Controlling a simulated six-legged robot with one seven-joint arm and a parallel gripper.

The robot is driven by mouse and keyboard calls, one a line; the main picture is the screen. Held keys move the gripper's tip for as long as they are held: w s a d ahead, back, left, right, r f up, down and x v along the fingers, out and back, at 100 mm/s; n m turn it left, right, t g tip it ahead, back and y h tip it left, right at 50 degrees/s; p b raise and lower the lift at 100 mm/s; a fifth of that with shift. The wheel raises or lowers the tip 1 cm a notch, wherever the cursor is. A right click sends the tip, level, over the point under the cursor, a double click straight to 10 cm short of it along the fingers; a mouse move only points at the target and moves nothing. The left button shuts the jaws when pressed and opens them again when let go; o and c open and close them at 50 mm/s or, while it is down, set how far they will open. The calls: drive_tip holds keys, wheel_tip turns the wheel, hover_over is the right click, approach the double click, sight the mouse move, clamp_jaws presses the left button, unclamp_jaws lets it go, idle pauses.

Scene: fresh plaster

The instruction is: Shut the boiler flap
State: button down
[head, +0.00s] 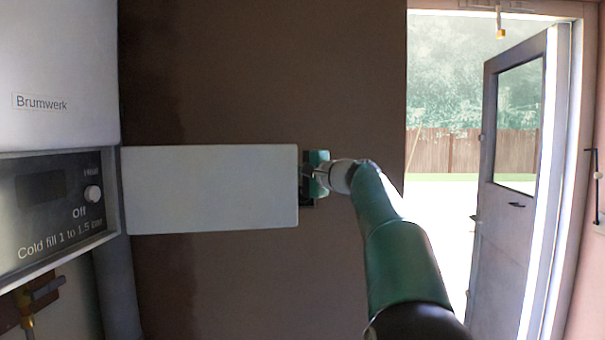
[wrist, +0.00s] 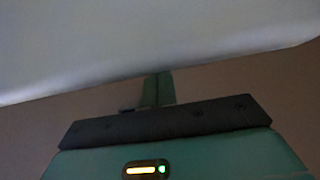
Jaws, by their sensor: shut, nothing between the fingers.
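The boiler flap (head: 210,188) is a flat pale panel. In the head view it stands open, sticking out to the right from the right edge of the boiler's control panel (head: 60,205). My gripper (head: 308,174) is at the flap's free right edge, and its fingertips are partly hidden there. In the wrist view the flap (wrist: 150,40) fills the upper part as a pale surface. My gripper (wrist: 158,88) shows there with its green fingers together and empty, their tips at the flap's lower edge. I cannot tell whether they touch it.
The white boiler body (head: 55,70), labelled Brumwerk, is at the left. A pipe with a valve (head: 35,300) is below the control panel. A brown plaster wall (head: 270,70) lies behind the flap. A door (head: 510,180) stands open at the right, with a yard beyond.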

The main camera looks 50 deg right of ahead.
sight(289, 174)
drive_tip(key=s+a, duration=0.2)
drive_tip(key=a, duration=0.1)
drive_tip(key=shift+s, duration=0.25)
drive_tip(key=shift+w+f, duration=0.1)
idle(0.3)
